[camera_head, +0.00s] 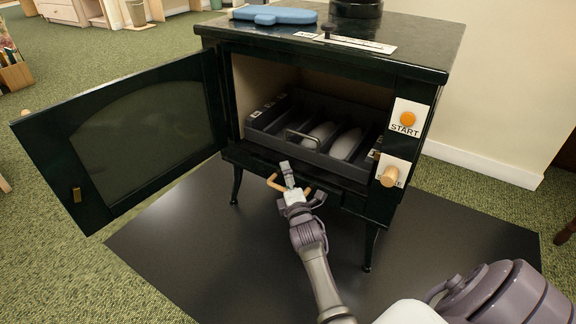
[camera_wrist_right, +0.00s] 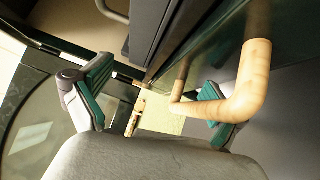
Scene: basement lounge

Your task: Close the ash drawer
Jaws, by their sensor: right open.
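The ash drawer (camera_head: 325,183) is the dark front low on the black stove (camera_head: 440,55), under the firebox. Its wooden bar handle (camera_head: 274,182) also shows large in the right wrist view (camera_wrist_right: 248,88). I cannot tell how far the drawer stands out. My right gripper (camera_head: 287,172) is at the handle, reaching up from below. In the right wrist view its green-padded fingers (camera_wrist_right: 150,97) are apart. The handle passes close to the right-hand finger and partly covers it; contact is unclear. Nothing is clamped between the fingers. My left gripper is not in view.
The glass stove door (camera_head: 140,130) hangs wide open to the left. A dark tray (camera_head: 265,133) with log shapes sits in the firebox. An orange START button (camera_head: 408,119) and wooden knob (camera_head: 390,176) are at right. A dark floor mat (camera_head: 180,235) lies clear below.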

